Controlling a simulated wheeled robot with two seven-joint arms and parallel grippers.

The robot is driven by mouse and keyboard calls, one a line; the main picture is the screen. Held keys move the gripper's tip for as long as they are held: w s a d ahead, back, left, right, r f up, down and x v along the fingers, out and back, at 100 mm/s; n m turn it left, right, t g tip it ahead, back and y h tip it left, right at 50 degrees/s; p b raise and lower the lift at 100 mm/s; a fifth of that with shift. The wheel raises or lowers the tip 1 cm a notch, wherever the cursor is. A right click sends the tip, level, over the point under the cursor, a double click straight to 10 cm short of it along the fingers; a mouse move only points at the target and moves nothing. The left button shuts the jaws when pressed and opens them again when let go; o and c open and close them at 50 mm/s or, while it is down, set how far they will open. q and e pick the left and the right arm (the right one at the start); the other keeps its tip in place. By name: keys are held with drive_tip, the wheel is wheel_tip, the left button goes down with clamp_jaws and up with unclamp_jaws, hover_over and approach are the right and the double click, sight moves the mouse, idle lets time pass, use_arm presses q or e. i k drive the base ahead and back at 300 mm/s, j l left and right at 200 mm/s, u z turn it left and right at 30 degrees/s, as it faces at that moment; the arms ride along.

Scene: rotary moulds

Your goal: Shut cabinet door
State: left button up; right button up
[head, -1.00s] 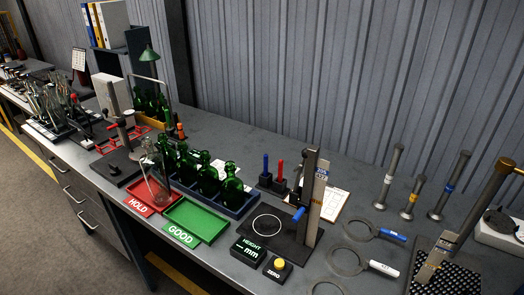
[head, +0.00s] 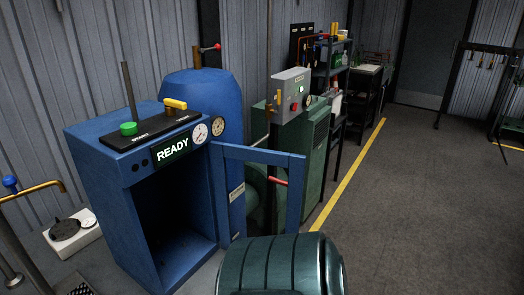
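The blue cabinet (head: 97,190) stands at the left in the head view. Its dark front opening is uncovered, and the inside looks empty as far as I can see. The cabinet door (head: 295,196) is a blue frame with a see-through middle. It stands open, swung out to the right from the cabinet's right side. A red handle (head: 278,181) sits near its free edge. The lower part of the door is hidden behind a green ribbed shape. Neither of my grippers is in view.
The cabinet top carries a green START button (head: 128,129), a yellow handle (head: 175,104), a READY display (head: 173,149) and gauges. A blue tank (head: 205,90) and a green machine (head: 307,145) stand behind. Grey floor right of the yellow line (head: 350,170) is clear.

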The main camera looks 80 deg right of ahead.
sight(296, 163)
drive_tip(key=k+l, duration=0.1)
drive_tip(key=l, duration=0.3)
drive_tip(key=k+l, duration=0.1)
drive_tip(key=l, duration=0.3)
drive_tip(key=k+l+u, duration=0.1)
drive_tip(key=l, duration=0.25)
drive_tip(key=k+l, duration=0.1)
drive_tip(key=l, duration=0.3)
drive_tip(key=k+l, duration=0.1)
drive_tip(key=l, duration=0.3)
drive_tip(key=k+l, duration=0.15)
drive_tip(key=l, duration=0.25)
drive_tip(key=k+l+u, duration=0.1)
drive_tip(key=l, duration=0.25)
drive_tip(key=k+l, duration=0.1)
drive_tip(key=l, duration=0.3)
